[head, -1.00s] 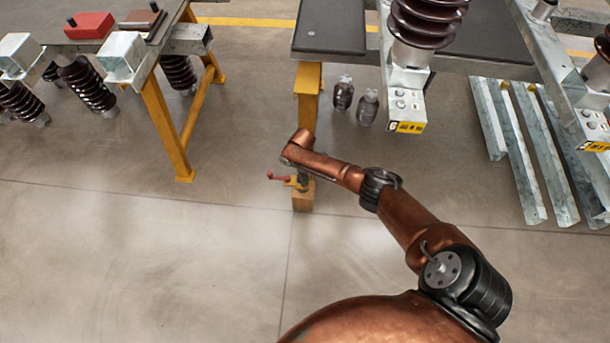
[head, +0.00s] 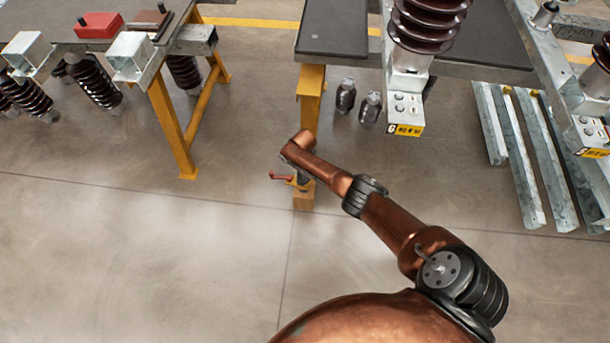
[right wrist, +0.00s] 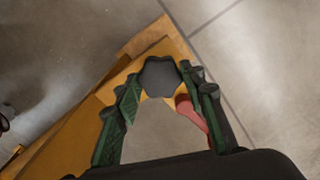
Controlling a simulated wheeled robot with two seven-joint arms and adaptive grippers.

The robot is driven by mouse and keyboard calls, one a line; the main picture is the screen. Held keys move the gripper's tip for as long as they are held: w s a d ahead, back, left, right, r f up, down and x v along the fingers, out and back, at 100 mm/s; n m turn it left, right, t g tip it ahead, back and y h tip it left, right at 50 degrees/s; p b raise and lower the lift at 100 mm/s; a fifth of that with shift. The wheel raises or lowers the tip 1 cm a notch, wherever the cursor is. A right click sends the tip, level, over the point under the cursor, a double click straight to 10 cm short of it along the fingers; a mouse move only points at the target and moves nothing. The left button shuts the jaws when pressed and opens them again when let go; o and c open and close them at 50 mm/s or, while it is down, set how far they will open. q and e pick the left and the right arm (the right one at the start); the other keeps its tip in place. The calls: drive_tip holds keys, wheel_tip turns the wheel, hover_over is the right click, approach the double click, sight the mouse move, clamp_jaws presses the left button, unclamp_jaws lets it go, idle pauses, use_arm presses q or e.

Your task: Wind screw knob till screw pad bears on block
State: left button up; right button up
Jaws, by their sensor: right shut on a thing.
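In the right wrist view a dark, lobed screw knob (right wrist: 160,76) sits between the green fingers of my right gripper (right wrist: 165,82), which is shut on it. A red handle (right wrist: 190,108) shows just beside the right finger. In the head view the red handle (head: 280,176) sticks out left of a yellow clamp part (head: 298,184). These are at a wooden block (head: 303,201), below the end of my right arm. That arm hides the knob and most of the gripper there. The screw pad and its contact with the block cannot be seen. My left gripper is not in view.
A yellow table leg (head: 310,92) stands just behind the block. Two dark bottle-like objects (head: 357,103) stand right of it. A trestle (head: 172,125) with ribbed insulators is at the left. Metal channels (head: 530,155) lie at the right. The front-left floor is clear.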

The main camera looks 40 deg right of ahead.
sight(304, 177)
drive_tip(key=shift+w+a+r, duration=0.1)
drive_tip(key=shift+w+r, duration=0.05)
drive_tip(key=shift+w, duration=0.1)
drive_tip(key=o, duration=0.9)
drive_tip(key=shift+c, duration=0.2)
drive_tip(key=o, duration=0.3)
drive_tip(key=shift+s, duration=0.1)
wheel_tip(304, 177, up, 12)
drive_tip(key=shift+s, duration=0.1)
